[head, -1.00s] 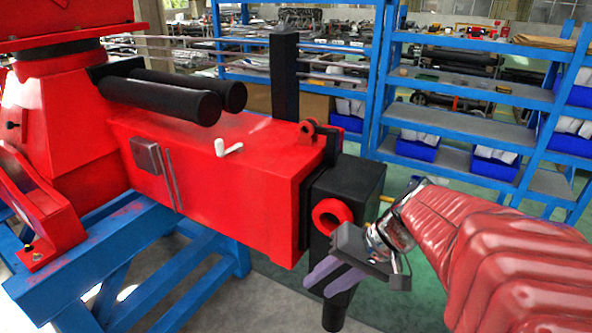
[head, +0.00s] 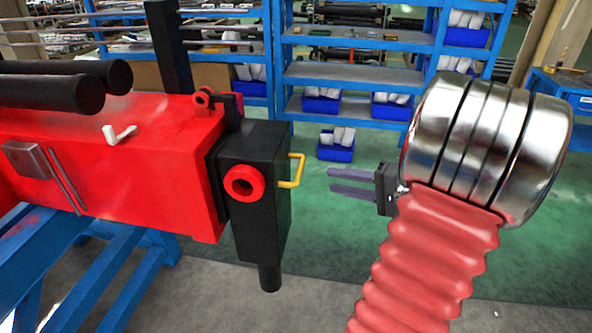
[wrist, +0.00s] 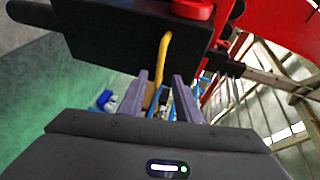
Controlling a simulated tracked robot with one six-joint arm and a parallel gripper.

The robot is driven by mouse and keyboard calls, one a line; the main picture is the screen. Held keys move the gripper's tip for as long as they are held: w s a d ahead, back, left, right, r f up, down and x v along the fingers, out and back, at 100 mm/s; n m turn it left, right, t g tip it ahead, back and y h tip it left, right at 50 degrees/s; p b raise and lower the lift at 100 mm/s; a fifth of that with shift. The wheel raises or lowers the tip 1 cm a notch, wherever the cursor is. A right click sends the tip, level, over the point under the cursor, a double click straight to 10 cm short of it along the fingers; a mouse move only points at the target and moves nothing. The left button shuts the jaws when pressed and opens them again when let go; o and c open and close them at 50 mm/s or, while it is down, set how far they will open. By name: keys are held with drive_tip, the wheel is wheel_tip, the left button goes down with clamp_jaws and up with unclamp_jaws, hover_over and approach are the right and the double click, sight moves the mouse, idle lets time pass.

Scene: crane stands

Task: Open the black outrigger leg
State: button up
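The black outrigger leg (head: 262,215) is an upright block at the end of the red beam (head: 150,150). It carries a red ring (head: 244,182) on its near face and a yellow handle (head: 298,170) on its right side. My gripper (head: 331,180) is to the right of the handle, with its purple-grey fingers pointing left at it across a small gap. In the wrist view the leg (wrist: 110,35) fills the top, and the yellow handle (wrist: 163,55) lines up between my open, empty fingers (wrist: 161,77).
Blue shelves (head: 360,75) with blue bins stand behind. One blue bin (head: 336,150) is on the green floor beyond the gripper. A blue support frame (head: 110,270) is under the beam.

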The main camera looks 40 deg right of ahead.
sight(300, 167)
drive_tip(key=shift+s+d, duration=0.3)
drive_tip(key=shift+d, duration=0.35)
drive_tip(key=shift+w, duration=0.1)
drive_tip(key=x, duration=1.3)
drive_tip(key=shift+w, duration=0.4)
drive_tip(key=shift+c, duration=0.2)
clamp_jaws()
drive_tip(key=shift+a, duration=0.1)
